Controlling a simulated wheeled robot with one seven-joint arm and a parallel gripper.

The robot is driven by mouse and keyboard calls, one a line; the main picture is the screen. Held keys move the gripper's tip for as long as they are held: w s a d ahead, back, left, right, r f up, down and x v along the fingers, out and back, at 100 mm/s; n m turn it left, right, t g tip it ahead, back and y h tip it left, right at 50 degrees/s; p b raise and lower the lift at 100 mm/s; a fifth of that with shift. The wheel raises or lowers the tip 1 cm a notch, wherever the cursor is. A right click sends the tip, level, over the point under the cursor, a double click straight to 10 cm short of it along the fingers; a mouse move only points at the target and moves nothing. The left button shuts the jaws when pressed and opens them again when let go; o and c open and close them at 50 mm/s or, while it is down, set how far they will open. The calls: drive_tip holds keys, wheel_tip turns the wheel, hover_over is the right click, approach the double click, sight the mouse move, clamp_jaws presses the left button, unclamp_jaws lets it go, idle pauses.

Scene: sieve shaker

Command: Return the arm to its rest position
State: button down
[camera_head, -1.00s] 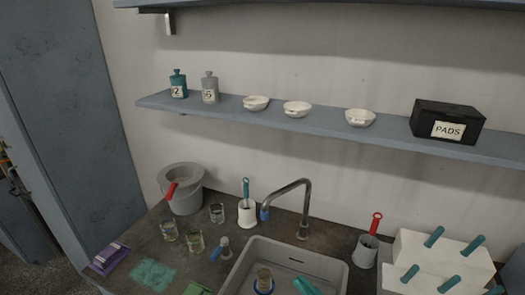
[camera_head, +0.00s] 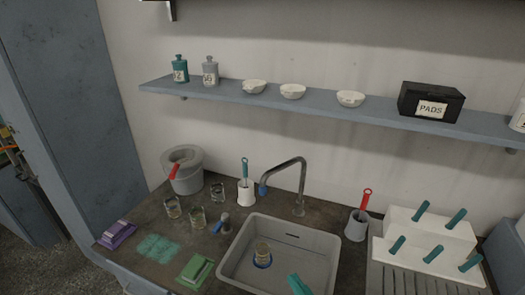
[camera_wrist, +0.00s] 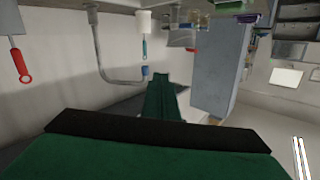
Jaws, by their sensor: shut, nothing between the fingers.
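The rest of my arm is out of that view. In the wrist view my gripper (camera_wrist: 170,80) is green with a black band and reaches forward with its fingers together. It is shut and empty. The wrist picture is upside down, with the tap (camera_wrist: 115,75) hanging at the left.
The tap (camera_head: 303,185) rises behind the sink. A white rack (camera_head: 425,235) stands right. The wall shelf (camera_head: 320,112) is above.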

drive_tip(key=s+f+m+h, duration=0.1)
drive_tip(key=f, duration=0.2)
drive_tip(key=s+a+f+m+h, duration=0.1)
drive_tip(key=s+f+m+h, duration=0.1)
drive_tip(key=f, duration=0.2)
drive_tip(key=s+f+m+h, duration=0.1)
drive_tip(key=f, duration=0.3)
drive_tip(key=shift+s+a+m+g, duration=0.15)
drive_tip(key=shift+a+m+g, duration=0.15)
drive_tip(key=shift+g, duration=0.1)
drive_tip(key=s+f+m+h, duration=0.2)
drive_tip(key=s+f+h, duration=0.2)
drive_tip(key=s+f, duration=0.3)
drive_tip(key=s+a+r+n, duration=0.1)
drive_tip(key=s+a+r, duration=0.2)
drive_tip(key=s, duration=0.5)
drive_tip(key=s+a+r+n, duration=0.2)
drive_tip(key=s+a+r, duration=0.1)
drive_tip(key=s, duration=0.6)
drive_tip(key=shift+a+t, duration=0.4)
drive_tip(key=shift+a, duration=0.25)
